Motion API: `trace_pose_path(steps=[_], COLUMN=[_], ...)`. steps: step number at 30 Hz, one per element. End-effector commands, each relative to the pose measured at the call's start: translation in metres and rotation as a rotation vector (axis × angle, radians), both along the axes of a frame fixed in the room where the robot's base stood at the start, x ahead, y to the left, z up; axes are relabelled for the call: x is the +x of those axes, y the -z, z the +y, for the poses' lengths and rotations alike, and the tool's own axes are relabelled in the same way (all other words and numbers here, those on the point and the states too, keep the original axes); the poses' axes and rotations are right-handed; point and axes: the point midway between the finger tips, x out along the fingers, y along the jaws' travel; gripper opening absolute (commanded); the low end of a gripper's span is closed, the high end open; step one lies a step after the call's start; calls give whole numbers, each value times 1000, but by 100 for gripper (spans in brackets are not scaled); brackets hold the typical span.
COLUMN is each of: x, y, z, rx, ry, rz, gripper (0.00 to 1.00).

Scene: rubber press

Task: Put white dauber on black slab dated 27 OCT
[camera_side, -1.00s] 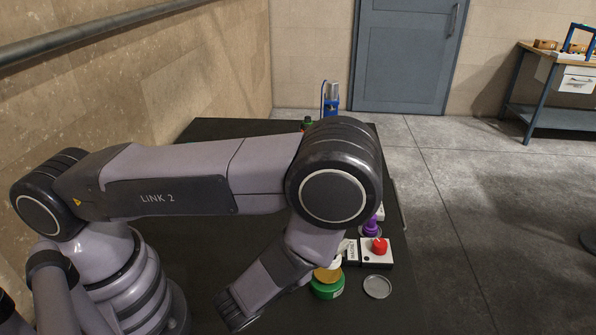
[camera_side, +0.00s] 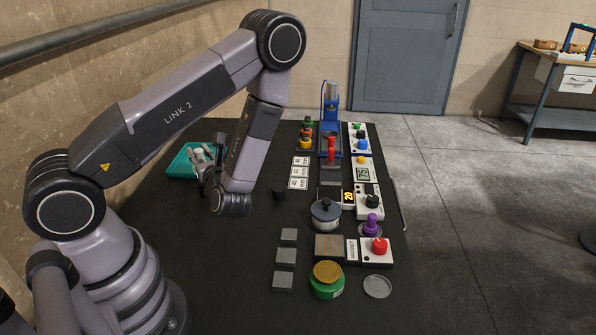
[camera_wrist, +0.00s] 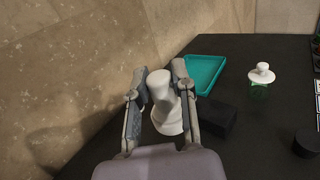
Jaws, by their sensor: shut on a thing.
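My gripper (camera_wrist: 160,90) is shut on a white dauber (camera_wrist: 164,112) with a rounded upper part and a wider base. In the side view, my gripper (camera_side: 207,167) is over the near side of the teal tray, partly hidden by my own wrist. A black block (camera_wrist: 217,118) lies on the dark table just right of the gripper in the wrist view. It may be a black slab, but no date is readable on it. I cannot read 27 OCT on anything.
The teal tray (camera_wrist: 216,73) lies beyond the gripper. A white knobbed piece with green below it (camera_wrist: 262,73) stands to its right. A black cylinder (camera_side: 278,193), white label cards (camera_side: 299,171), grey slabs (camera_side: 286,256) and a blue press (camera_side: 329,130) stand on the table's right.

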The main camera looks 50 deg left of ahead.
Motion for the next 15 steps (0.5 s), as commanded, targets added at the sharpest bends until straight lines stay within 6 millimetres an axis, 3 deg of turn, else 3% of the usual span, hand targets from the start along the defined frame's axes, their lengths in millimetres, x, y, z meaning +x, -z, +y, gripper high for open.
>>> trace_pose_path(steps=[3, 7, 15], x=[-19, -21, 27], y=[-3, 1, 29], z=[18, 30, 72], rx=[-7, -12, -10], ry=[-114, -163, -166], rz=[-7, -10, -13], gripper=[0, 0, 0])
